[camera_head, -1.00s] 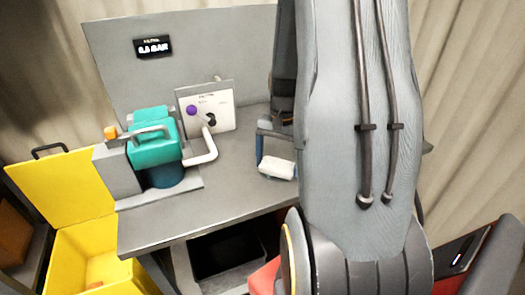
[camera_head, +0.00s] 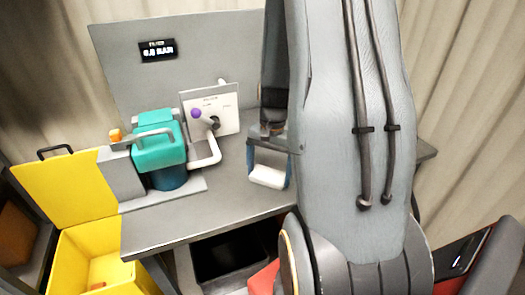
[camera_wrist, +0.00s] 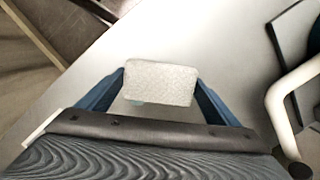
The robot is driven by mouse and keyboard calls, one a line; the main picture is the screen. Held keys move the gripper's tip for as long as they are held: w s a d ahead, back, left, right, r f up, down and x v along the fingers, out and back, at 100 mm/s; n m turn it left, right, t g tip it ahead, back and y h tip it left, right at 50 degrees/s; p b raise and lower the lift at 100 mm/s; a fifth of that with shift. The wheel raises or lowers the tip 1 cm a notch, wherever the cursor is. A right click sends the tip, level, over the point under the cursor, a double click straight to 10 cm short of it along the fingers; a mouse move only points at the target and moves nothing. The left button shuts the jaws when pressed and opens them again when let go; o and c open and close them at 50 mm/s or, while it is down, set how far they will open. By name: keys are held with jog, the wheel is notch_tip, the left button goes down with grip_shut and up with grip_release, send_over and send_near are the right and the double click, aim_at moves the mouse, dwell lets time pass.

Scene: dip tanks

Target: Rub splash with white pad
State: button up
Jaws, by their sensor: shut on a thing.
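The white pad (camera_head: 268,178) is held between the blue fingers of my gripper (camera_head: 270,170), low over the grey bench top. In the wrist view the pad (camera_wrist: 158,82) is a pale textured block, with a finger on each side. I cannot tell whether the pad touches the bench. A small greenish patch (camera_wrist: 136,102) shows at the pad's lower left edge in the wrist view; it may be part of the splash. Any more of the splash is hidden under the pad or my gripper.
A teal-lidded tank (camera_head: 158,144) with a white pipe (camera_head: 209,160) stands left on the bench (camera_head: 220,198), beside a panel with a purple knob (camera_head: 196,113). An open yellow bin (camera_head: 70,240) is at the lower left. Bench space between pipe and pad is clear.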

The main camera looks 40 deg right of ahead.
aim_at(264, 177)
jog(key=shift+w+a, duration=0.15)
jog(key=shift+a, duration=0.75)
notch_tip(264, 177, up, 3)
jog(key=shift+d+f+p, duration=0.1)
jog(key=shift+f+p, duration=0.1)
jog(key=shift+p, duration=0.8)
jog(key=shift+w+r+p, duration=0.1)
jog(key=shift+r+p, duration=0.55)
jog(key=shift+r, duration=0.1)
notch_tip(264, 177, up, 4)
jog(key=p, duration=0.3)
jog(key=shift+p, duration=0.3)
